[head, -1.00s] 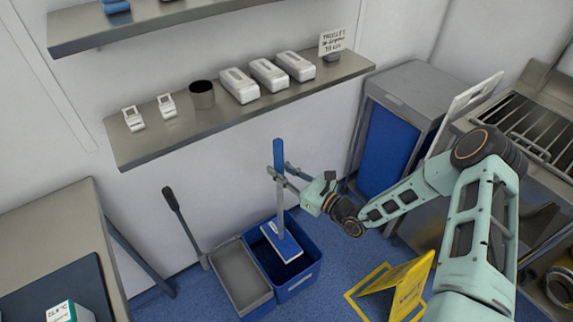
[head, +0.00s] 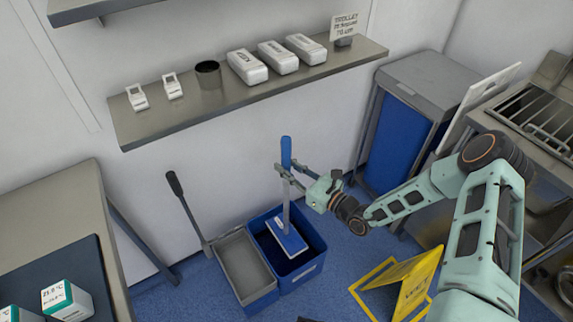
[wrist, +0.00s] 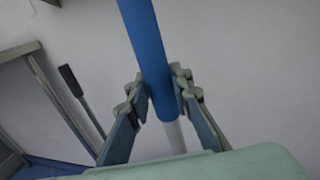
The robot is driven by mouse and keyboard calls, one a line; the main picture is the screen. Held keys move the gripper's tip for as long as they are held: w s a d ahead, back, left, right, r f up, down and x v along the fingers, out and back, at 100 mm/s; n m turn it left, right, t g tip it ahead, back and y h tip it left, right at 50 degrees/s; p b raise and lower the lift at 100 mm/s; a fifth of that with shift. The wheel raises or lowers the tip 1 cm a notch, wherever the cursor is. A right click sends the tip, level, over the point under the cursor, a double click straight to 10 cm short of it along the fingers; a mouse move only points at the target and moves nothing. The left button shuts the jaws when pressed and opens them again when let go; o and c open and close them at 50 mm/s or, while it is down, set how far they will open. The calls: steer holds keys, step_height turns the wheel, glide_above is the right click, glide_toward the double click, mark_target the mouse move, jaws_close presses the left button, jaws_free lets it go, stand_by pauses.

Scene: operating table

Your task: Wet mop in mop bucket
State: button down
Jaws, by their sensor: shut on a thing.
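The mop has a blue grip (head: 286,150), a grey pole and a flat blue-and-white head (head: 287,238). It stands nearly upright over the blue bucket (head: 302,282), its head within the bucket's opening. I cannot tell whether the head touches the bottom or any water. My gripper (head: 287,172) is shut on the handle at the lower end of the blue grip. The wrist view shows both fingers (wrist: 163,95) against the handle, one on each side. The grey wringer tray (head: 243,268) with its black-tipped lever (head: 186,207) adjoins the bucket on the left.
A yellow folding wet-floor sign (head: 412,283) stands on the floor right of the bucket. A blue-sided trolley (head: 400,140) is behind my arm. A wall shelf (head: 215,105) holds white boxes and a dark cup. A table (head: 50,205) is at left.

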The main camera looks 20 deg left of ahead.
mark_target(288, 210)
step_height(288, 210, down, 23)
steer(key=b, duration=1.6)
steer(key=shift+r, duration=0.2)
steer(key=shift+f, duration=0.1)
steer(key=shift+f+b, duration=0.2)
steer(key=shift+b, duration=0.1)
steer(key=shift+f, duration=0.15)
stand_by(0.8)
step_height(288, 210, up, 27)
steer(key=p, duration=2.2)
